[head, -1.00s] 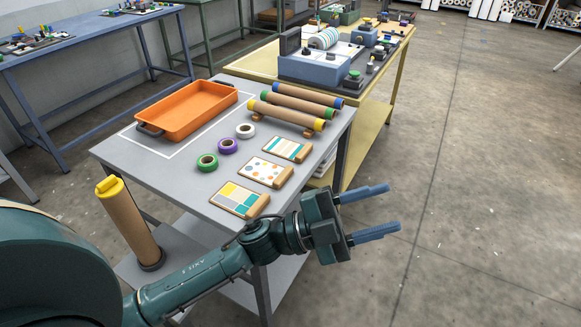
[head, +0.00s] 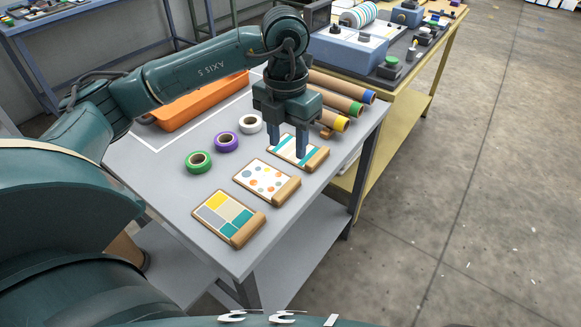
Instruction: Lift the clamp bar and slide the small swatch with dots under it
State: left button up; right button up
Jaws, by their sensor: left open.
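The swatch with dots (head: 264,178) lies flat on the grey table, a white card with orange and blue-grey dots and a wooden strip along its right edge. It is the middle one of three swatches. My left gripper (head: 288,150) points down with its blue fingers open, over the striped swatch (head: 312,157) just beyond the dotted one. I cannot tell whether the fingers touch the striped swatch. Nothing shows between them. The blue press (head: 345,50) stands on the yellow table behind; I cannot make out its clamp bar for sure. My right gripper is not in view.
A colour-block swatch (head: 228,217) lies nearest. Green (head: 198,162), purple (head: 226,142) and white (head: 250,123) tape rolls lie left of the swatches. An orange tray (head: 190,107), partly hidden by my arm, and cardboard tubes (head: 338,95) lie farther back. Floor is clear at right.

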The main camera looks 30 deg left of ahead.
aim_at(287, 187)
pick_arm(q)
jog(key=f, duration=1.3)
jog(key=shift+w+a, duration=0.2)
jog(key=shift+a, duration=0.1)
jog(key=shift+c, duration=0.3)
grip_shut()
